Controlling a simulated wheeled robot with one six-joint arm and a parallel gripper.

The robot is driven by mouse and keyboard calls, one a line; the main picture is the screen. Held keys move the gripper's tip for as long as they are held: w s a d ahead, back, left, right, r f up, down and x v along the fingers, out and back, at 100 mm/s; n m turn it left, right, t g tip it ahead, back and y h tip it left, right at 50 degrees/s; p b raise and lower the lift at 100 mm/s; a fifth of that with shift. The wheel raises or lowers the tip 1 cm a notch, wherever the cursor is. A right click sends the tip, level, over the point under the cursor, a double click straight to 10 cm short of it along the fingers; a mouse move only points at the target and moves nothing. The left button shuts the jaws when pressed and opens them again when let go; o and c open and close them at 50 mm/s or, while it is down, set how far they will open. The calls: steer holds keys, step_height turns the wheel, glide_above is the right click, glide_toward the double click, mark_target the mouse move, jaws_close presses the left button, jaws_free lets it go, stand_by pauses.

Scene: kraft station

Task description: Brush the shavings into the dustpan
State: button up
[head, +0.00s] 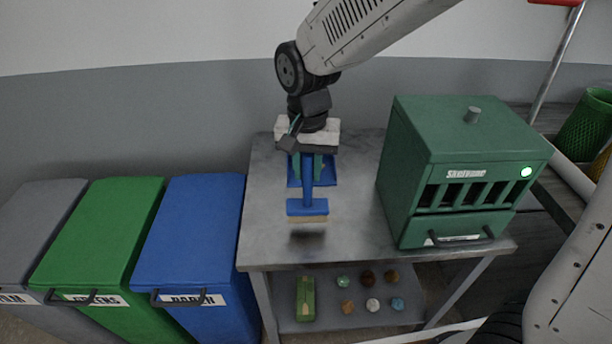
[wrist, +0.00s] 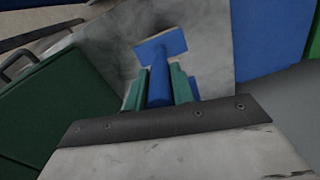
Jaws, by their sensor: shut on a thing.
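A blue brush (head: 307,207) with tan bristles hangs upright from my gripper (head: 312,163), bristles down. It is a little above the grey table top, with a dark shadow beneath. In the wrist view the green fingers of my gripper (wrist: 160,88) are closed around its blue handle, and the blue brush head (wrist: 161,46) lies beyond them. A blue piece, probably the dustpan (head: 293,180), shows behind the handle, mostly covered by my gripper. I cannot make out any shavings on the table.
A green box with slots (head: 450,160) stands on the right of the grey table (head: 345,247). Grey, green (head: 95,235) and blue (head: 190,240) bins stand to the left. The lower shelf holds a green item (head: 305,298) and several small round things. The table's front is clear.

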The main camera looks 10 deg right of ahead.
steer(key=shift+r, duration=2.15)
